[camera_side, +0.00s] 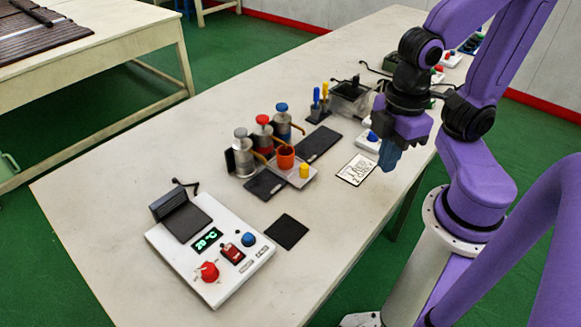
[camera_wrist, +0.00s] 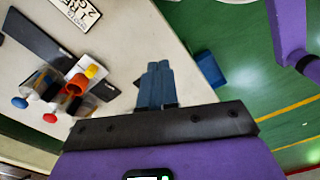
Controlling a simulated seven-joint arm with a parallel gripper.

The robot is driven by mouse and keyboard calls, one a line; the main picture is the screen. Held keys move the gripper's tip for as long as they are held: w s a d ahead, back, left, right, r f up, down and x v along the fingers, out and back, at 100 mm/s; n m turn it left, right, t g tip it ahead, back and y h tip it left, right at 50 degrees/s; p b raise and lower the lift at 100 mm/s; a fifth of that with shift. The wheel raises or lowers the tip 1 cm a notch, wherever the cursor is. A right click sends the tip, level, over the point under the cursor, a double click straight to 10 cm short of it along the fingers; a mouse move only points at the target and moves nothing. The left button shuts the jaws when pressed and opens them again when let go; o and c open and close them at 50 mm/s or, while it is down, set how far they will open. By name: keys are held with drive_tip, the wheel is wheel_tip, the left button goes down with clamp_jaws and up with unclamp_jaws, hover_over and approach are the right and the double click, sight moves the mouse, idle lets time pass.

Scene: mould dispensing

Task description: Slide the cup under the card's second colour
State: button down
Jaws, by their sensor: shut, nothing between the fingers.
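An orange cup (camera_side: 286,158) stands on a small pale sled with a yellow knob (camera_side: 304,170). Behind it is a row of dispensers with a grey-white top (camera_side: 240,133), a red top (camera_side: 263,119) and a blue top (camera_side: 282,107). The cup is close to the red one's spout; I cannot tell exact alignment. The card (camera_side: 357,169) lies flat, right of the sled; its lettering is too small to read surely. My gripper (camera_side: 388,160) is shut and empty, above the table near the card. In the wrist view its fingers (camera_wrist: 160,66) are together, apart from the cup (camera_wrist: 77,84).
A white control box (camera_side: 210,245) with a display and red knob stands at front left, beside a black pad (camera_side: 286,231). Dark mats (camera_side: 319,144) lie by the dispensers. A clear bin (camera_side: 350,100) stands behind. The table's near right edge is close to my gripper.

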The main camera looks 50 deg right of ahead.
drive_tip(key=c, duration=1)
unclamp_jaws()
drive_tip(key=shift+w, duration=0.2)
drive_tip(key=shift+o, duration=0.3)
drive_tip(key=w+m, duration=0.5)
drive_tip(key=w, duration=0.5)
drive_tip(key=shift+w+a+r, duration=0.25)
drive_tip(key=shift+a, duration=0.15)
drive_tip(key=m, duration=0.5)
hover_over(304, 166)
wheel_tip(304, 166, down, 18)
drive_tip(key=shift+d+r, duration=0.1)
drive_tip(key=shift+r, duration=0.1)
drive_tip(key=shift+c, duration=0.3)
clamp_jaws()
